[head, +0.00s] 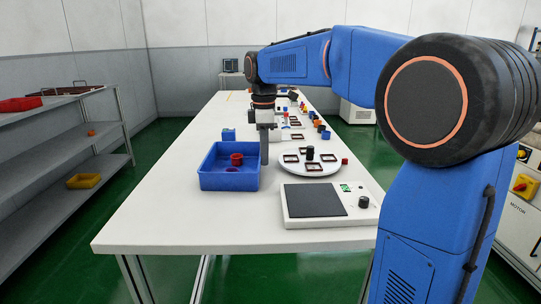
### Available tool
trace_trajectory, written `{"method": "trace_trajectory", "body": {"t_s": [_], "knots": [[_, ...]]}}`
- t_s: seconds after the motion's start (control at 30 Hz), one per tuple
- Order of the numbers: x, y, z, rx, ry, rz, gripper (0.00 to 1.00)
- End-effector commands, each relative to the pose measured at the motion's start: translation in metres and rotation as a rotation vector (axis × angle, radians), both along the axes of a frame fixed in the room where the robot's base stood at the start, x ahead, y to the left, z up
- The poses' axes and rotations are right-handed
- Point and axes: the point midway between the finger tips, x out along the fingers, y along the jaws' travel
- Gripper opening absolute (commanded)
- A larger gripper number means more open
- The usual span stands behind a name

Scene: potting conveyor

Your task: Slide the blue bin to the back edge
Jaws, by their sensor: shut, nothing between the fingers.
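The blue bin (228,182) stands upright on the white table (160,215), near its left side. A small red cup-shaped piece (237,159) is inside it, with a darker round patch on the bin floor in front of it. My gripper (264,162) points straight down just beside the bin's right wall, with its fingers shut and empty. I cannot tell whether the fingers touch the wall. The far end of the table (235,93) is clear on the left.
A white round plate (318,170) with dark square frames sits right of my gripper. A scale-like panel (310,201) lies in front of it. A small blue block (228,134) stands behind the bin. Several small parts line the right side farther back.

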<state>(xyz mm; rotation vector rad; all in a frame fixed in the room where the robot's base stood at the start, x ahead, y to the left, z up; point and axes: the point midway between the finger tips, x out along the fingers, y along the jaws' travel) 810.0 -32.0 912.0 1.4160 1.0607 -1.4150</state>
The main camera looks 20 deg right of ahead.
Motion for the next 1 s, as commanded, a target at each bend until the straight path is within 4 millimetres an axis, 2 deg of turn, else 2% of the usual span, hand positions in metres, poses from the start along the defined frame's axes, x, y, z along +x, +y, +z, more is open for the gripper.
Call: {"method": "trace_trajectory", "body": {"t_s": [0.1,0.7,0.83,1.0], "knots": [[0.007,0.025,-0.001,0.000,0.001,0.006,0.00],[0.042,0.145,-0.001,0.000,0.002,0.004,0.00],[0.045,0.157,0.000,0.000,0.001,0.002,0.00],[0.046,0.160,0.000,0.000,0.001,0.001,0.00]]}}
